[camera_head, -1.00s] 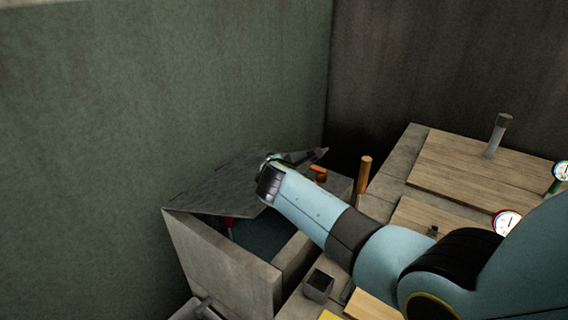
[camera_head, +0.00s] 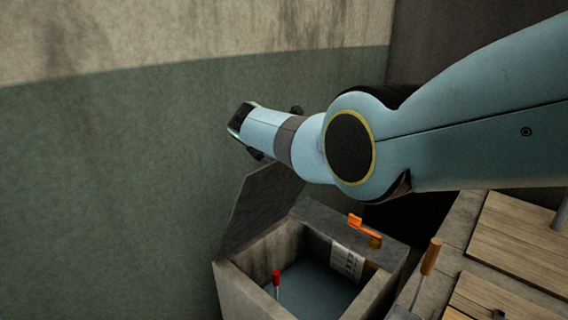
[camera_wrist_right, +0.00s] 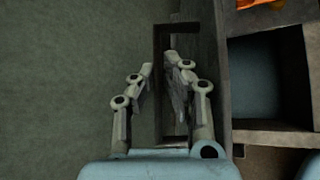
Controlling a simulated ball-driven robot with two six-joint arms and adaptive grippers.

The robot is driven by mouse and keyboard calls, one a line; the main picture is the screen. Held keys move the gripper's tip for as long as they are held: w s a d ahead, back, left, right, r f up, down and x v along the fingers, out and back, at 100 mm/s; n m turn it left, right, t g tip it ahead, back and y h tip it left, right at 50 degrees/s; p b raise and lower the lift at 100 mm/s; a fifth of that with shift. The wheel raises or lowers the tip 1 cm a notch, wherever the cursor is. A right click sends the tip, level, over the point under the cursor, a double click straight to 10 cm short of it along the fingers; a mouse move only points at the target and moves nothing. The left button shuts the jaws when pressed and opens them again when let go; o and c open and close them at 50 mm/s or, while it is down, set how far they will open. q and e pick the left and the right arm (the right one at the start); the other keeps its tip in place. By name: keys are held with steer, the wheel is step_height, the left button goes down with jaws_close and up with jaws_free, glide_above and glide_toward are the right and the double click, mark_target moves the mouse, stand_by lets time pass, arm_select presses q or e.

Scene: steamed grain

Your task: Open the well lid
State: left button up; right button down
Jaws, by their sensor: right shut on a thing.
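The well lid (camera_head: 262,208) is a dark grey slab, swung up steeply at the back left of the open stone well (camera_head: 232,292). The well's inside with dark water (camera_head: 312,288) shows in the head view. My right gripper (camera_wrist_right: 160,66) is shut on the lid in the right wrist view, where the lid appears nearly edge-on between the fingers. In the head view my right arm reaches in from the right above the lid, and its wrist mostly hides the fingers. My left gripper is not in view.
An orange handle (camera_head: 364,230) lies on the well's back rim, and a red-topped stick (camera_head: 276,281) stands inside. The green wall (camera_head: 120,200) is close behind the lid.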

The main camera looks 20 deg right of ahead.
mark_target(267, 160)
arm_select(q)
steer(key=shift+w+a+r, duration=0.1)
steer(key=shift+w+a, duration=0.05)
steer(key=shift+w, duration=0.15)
arm_select(e)
steer(key=shift+w+a+r, duration=0.2)
steer(key=shift+w+r, duration=0.1)
steer(key=shift+w, duration=0.3)
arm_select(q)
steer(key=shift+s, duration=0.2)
arm_select(e)
steer(key=c, duration=1.4)
jaws_free()
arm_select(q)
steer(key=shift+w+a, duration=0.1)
arm_select(e)
steer(key=shift+s+a, duration=0.1)
steer(key=shift+s, duration=0.05)
steer(key=shift+v, duration=3.6)
steer(key=shift+a, duration=0.1)
